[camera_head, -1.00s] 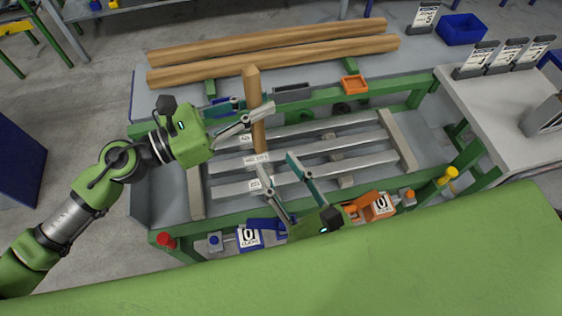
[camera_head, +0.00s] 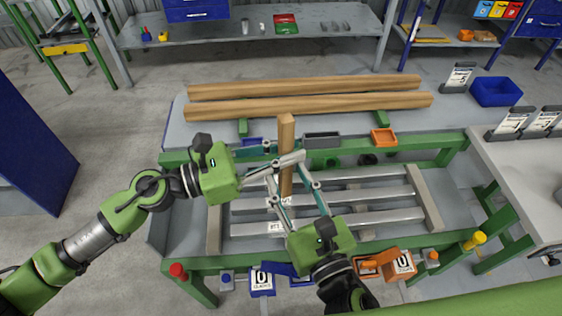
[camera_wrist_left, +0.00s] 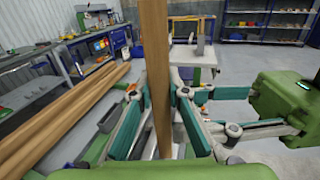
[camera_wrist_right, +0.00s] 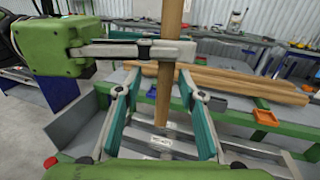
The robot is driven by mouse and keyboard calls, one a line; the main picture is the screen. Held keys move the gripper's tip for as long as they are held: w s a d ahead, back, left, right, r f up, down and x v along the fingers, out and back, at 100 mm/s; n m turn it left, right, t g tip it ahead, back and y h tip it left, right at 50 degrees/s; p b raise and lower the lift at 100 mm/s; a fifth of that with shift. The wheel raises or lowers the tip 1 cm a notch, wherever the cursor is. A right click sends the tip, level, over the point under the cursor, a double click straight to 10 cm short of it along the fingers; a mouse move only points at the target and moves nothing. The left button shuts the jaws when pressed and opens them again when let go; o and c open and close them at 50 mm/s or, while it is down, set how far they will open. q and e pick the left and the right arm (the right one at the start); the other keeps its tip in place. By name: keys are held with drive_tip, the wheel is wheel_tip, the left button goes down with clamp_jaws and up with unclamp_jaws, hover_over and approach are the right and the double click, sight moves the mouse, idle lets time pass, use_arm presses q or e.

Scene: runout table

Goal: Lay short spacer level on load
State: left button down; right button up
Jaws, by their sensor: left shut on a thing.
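The short spacer (camera_head: 286,133) is a brown square wooden post, held upright over the bars. My left gripper (camera_head: 284,164) comes from the left and is shut on it around mid-height; the left wrist view shows the spacer (camera_wrist_left: 157,60) between its fingers. My right gripper (camera_head: 291,186) is below, its fingers spread apart. In the right wrist view the spacer's lower end (camera_wrist_right: 163,105) shows between the open fingers, with gaps on both sides. The load appears to be the long grey metal bars (camera_head: 370,219) lying in the green-framed table; their left parts are partly hidden by my grippers.
Two long wooden beams (camera_head: 340,103) lie along the table's back. An orange bin (camera_head: 383,138) and a dark grey bin (camera_head: 322,140) sit before them. Blue (camera_head: 262,281) and orange (camera_head: 402,263) labelled fixtures are at the front edge. A pale side table (camera_head: 530,175) stands right.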

sight(283, 170)
drive_tip(key=shift+x, duration=2.25)
drive_tip(key=c, duration=0.8)
drive_tip(key=shift+s+a, duration=0.1)
drive_tip(key=shift+a, duration=0.05)
clamp_jaws()
use_arm(q)
drive_tip(key=c, duration=1.9)
unclamp_jaws()
